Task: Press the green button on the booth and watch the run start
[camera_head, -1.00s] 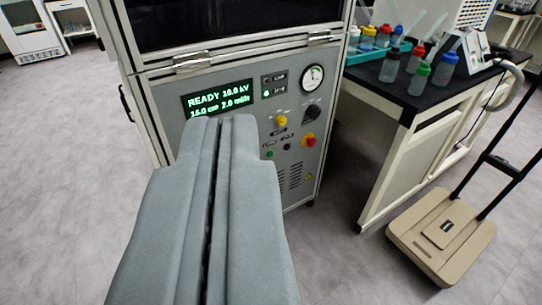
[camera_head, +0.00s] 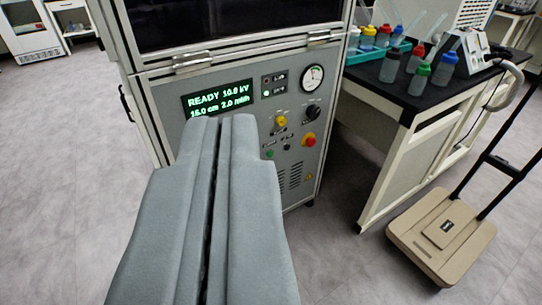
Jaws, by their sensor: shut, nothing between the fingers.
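The booth (camera_head: 160,85) is a grey cabinet with a dark window above and a control panel below. Its display (camera_head: 218,101) reads READY 10.0 kV, 15.0 cm, 2.0 ml/h. The small green button (camera_head: 269,155) sits low on the panel, just right of my fingertips in the picture. A small dark button (camera_head: 287,147) is up and right of it. My gripper (camera_head: 225,120) is shut and empty, pointing at the panel. It hides part of the panel left of the green button. I cannot tell how far the fingertips are from the panel.
A red knob on yellow (camera_head: 309,140), a yellow knob (camera_head: 281,121), a black knob (camera_head: 312,112) and a gauge (camera_head: 313,77) are on the panel. A black-topped bench (camera_head: 400,95) with bottles stands right. A beige cart (camera_head: 440,235) stands on the floor. Left floor is clear.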

